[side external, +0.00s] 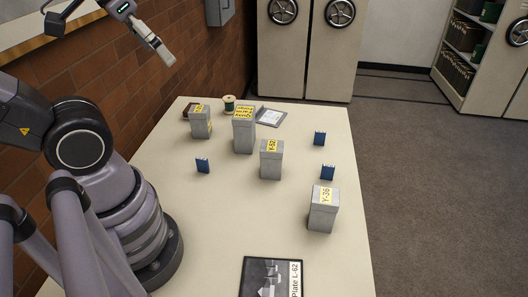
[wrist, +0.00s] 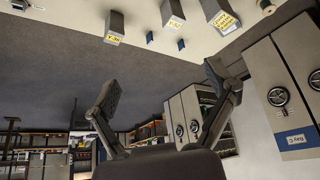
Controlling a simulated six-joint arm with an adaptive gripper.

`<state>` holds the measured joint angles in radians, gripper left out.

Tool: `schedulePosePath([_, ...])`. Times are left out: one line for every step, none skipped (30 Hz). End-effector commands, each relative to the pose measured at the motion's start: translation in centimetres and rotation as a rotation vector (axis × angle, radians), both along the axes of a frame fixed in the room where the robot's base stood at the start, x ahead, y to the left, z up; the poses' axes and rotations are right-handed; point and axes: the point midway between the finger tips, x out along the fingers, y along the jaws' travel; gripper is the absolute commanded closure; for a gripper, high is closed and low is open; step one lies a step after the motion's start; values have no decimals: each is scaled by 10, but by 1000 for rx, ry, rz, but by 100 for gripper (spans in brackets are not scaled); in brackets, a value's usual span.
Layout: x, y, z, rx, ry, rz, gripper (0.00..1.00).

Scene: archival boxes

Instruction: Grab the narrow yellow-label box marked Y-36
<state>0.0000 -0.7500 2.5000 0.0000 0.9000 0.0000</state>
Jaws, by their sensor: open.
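The grey box marked Y-36 (side external: 322,216) stands upright at the right front of the table, its yellow label reaching over the top edge. In the wrist view, a grey box with a yellow label (wrist: 115,25) at the upper left appears to be the same one. My gripper (side external: 168,57) is high above the table's far left side, well away from the box. In the wrist view my gripper (wrist: 163,88) has its two fingers spread wide with nothing between them.
A similar grey box marked Y-52 (side external: 271,165) stands behind and left of Y-36. A taller yellow-label box (side external: 243,137) and another box (side external: 200,127) stand farther back. Small blue boxes (side external: 327,173) stand nearby. A framed plate (side external: 272,278) lies at the front. The table's right edge is close.

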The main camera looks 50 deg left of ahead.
Motion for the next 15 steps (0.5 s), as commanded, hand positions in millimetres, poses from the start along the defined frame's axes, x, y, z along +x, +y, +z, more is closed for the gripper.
schedulePosePath([0, 0, 0, 0, 0, 0, 12])
schedulePosePath([0, 0, 0, 0, 0, 0, 12])
schedulePosePath([0, 0, 0, 0, 0, 0, 12])
schedulePosePath([0, 0, 0, 0, 0, 0, 12])
schedulePosePath([0, 0, 0, 0, 0, 0, 12])
schedulePosePath([0, 0, 0, 0, 0, 0, 12])
schedulePosePath([0, 0, 0, 0, 0, 0, 12])
schedulePosePath([1, 0, 0, 0, 1, -1, 12])
schedulePosePath([2, -1, 0, 2, 5, -7, 12])
schedulePosePath([5, -1, 1, 3, 10, -14, 12])
schedulePosePath([9, -2, 1, 6, 18, -24, 12])
schedulePosePath([17, -4, 1, 11, 32, -43, 12])
schedulePosePath([24, -6, 2, 16, 44, -63, 12])
schedulePosePath([33, -9, 1, 21, 59, -88, 12])
schedulePosePath([47, -13, 0, 30, 81, -122, 12])
